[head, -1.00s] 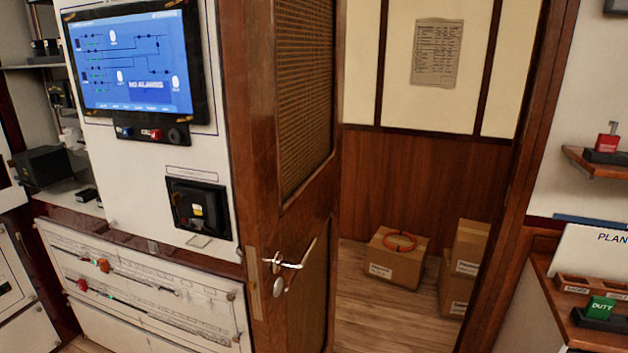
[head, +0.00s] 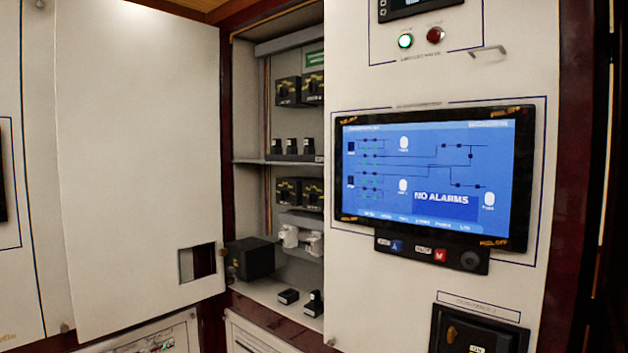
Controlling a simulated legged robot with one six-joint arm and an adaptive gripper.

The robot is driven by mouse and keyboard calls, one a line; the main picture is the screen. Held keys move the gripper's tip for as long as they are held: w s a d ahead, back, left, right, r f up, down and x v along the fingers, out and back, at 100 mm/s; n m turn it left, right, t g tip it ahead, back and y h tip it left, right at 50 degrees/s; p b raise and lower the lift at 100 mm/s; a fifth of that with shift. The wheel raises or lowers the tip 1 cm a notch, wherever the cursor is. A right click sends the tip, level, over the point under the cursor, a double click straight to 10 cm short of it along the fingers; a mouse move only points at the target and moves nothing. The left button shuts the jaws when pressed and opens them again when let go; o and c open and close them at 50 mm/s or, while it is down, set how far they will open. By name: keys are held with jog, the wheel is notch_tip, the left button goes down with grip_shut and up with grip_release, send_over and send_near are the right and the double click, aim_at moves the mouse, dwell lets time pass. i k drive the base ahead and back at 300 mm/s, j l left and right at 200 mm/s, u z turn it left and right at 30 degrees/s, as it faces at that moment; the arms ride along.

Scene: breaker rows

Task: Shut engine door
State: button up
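A white cabinet door (head: 140,150) stands swung open at the left, with a square cut-out (head: 197,264) near its lower right corner. Its right edge lies by the left post of the open cabinet (head: 245,130), and its left edge is nearer to me. I see no label on it saying engine. Inside the cabinet are black breakers (head: 300,192) on shelves and a larger black box (head: 251,258). My gripper is not in view.
Right of the opening is a fixed white panel (head: 350,290) with a blue screen (head: 430,178) reading NO ALARMS. A small metal handle (head: 488,50) sticks out above the screen. A black switch unit (head: 475,330) is below.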

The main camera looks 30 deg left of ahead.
aim_at(137, 101)
jog(key=j, duration=0.95)
jog(key=i+j+u, duration=0.1)
jog(key=j, duration=1.75)
